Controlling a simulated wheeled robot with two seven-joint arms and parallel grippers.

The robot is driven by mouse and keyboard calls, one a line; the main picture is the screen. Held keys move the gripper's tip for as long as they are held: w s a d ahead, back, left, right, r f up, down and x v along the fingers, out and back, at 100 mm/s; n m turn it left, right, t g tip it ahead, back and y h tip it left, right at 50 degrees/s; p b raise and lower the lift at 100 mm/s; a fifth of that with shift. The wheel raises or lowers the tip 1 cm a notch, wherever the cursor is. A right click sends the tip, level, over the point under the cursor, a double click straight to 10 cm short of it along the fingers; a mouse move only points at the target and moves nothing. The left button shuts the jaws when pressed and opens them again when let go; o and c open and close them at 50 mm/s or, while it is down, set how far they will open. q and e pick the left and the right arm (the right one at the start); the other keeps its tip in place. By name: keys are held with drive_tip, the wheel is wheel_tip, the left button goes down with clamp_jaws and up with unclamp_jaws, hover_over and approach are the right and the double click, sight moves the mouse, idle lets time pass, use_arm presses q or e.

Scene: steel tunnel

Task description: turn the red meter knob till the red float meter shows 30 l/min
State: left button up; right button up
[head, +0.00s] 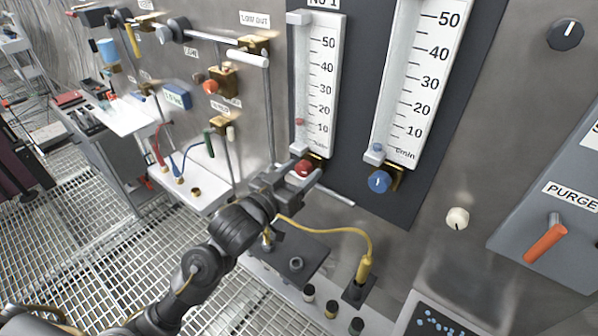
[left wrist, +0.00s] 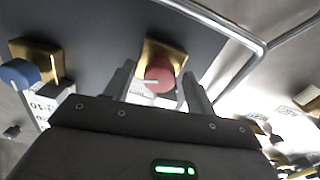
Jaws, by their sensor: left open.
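The red meter knob (head: 303,168) sits on a brass block below the left float meter (head: 316,85). Its small red float (head: 299,122) is a little above the 10 mark. My left gripper (head: 300,176) is at the red knob. In the left wrist view the red knob (left wrist: 160,77) with its white pointer line lies between the two open fingers (left wrist: 157,88), with gaps at both sides. I cannot tell how deep the fingers reach around it. My right gripper is in neither view.
A blue knob (head: 380,181) sits under the neighbouring meter (head: 415,80), close on the right; it also shows in the left wrist view (left wrist: 19,74). A yellow cable (head: 365,245) hangs below. A steel pipe runs left of the red meter. An orange purge lever (head: 545,242) is far right.

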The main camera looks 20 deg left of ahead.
use_arm(q)
drive_tip(key=c, duration=1)
drive_tip(key=m, duration=0.3)
drive_tip(key=shift+r+p, duration=0.1)
drive_tip(key=shift+p, duration=0.3)
drive_tip(key=m, duration=0.4)
drive_tip(key=shift+m, duration=0.3)
drive_tip(key=m, duration=0.4)
drive_tip(key=shift+m, duration=2.1)
